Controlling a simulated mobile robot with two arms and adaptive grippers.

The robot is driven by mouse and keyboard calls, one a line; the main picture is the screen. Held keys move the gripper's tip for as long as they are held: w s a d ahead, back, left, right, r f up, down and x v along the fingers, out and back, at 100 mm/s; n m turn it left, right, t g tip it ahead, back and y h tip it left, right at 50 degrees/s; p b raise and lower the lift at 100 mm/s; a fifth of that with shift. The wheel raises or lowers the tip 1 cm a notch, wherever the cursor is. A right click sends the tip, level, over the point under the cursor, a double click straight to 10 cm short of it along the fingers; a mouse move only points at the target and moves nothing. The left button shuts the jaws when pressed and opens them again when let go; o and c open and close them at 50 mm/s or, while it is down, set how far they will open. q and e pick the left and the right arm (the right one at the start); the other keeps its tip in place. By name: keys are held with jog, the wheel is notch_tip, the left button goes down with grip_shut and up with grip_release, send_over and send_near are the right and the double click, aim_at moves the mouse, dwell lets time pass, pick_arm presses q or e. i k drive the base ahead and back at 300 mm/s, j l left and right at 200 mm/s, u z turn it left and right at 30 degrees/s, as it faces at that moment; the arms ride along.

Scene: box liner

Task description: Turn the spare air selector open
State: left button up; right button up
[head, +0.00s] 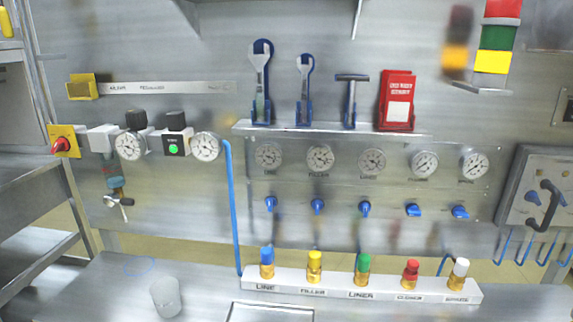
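The spare air selector is the blue knob (460,212) at the right end of a row of blue knobs on the steel panel. Its handle looks turned sideways, like the closer knob (413,210) beside it. The line knob (271,204), filler knob (318,206) and liner knob (365,209) look upright. The spare gauge (473,165) is above the spare knob; its needle is too small to read. Below is a white-capped brass fitting (460,274) over the label SPARE. Neither of my grippers is in view.
A shelf (330,128) above the gauges holds wrenches, a T-handled tool and a red holder (397,101). A grey box with a black handle (541,195) is right of the spare knob. A white rail (360,287) with capped fittings stands below. A cup (165,297) is at lower left.

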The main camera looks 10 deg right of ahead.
aim_at(460, 212)
jog(key=z, duration=1.3)
